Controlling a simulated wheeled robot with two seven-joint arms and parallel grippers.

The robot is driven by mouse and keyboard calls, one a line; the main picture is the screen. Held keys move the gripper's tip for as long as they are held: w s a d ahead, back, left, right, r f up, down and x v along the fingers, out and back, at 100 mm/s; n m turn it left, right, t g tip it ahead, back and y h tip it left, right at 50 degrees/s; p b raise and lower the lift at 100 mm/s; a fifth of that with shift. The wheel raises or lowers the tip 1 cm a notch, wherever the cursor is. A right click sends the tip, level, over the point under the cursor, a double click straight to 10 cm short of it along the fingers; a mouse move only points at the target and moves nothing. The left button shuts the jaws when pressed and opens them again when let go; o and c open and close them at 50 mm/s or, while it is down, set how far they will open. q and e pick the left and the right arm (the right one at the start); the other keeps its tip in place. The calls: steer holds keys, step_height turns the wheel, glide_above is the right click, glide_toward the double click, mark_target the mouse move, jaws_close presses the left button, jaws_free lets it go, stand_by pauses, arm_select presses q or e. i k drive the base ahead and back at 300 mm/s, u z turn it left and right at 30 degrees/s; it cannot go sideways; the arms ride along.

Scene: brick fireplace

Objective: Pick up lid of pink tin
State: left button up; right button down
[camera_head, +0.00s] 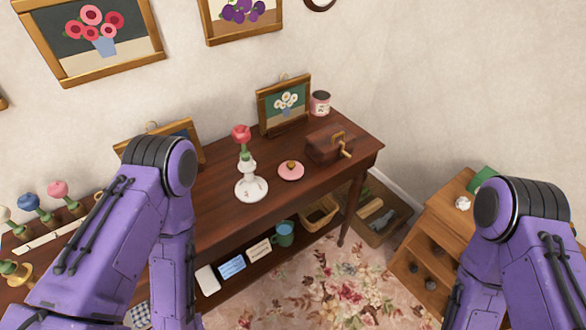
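A pink round lid (291,172) with a small gold-brown knob lies flat on the dark wooden table (215,205), right of the white vase. A small pink and white tin (320,104) stands at the table's back right corner; its top looks dark and open. The lid and the tin are apart. Only purple links of my two arms show, at the left and right of the picture. Both grippers are out of view, so I cannot see what they hold.
A white vase (250,186) with a red flower stands left of the lid. A brown box with a crank (329,146) sits to its right, and a framed flower picture (285,104) behind. A wooden cabinet (437,240) stands at right. Table space in front of the lid is clear.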

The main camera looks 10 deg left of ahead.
mark_target(288, 170)
steer(key=z, duration=0.5)
steer(key=k, duration=0.6)
steer(key=z, duration=0.7)
steer(key=i, duration=0.55)
steer(key=u, duration=0.6)
steer(key=i, duration=0.65)
steer(key=u, duration=0.8)
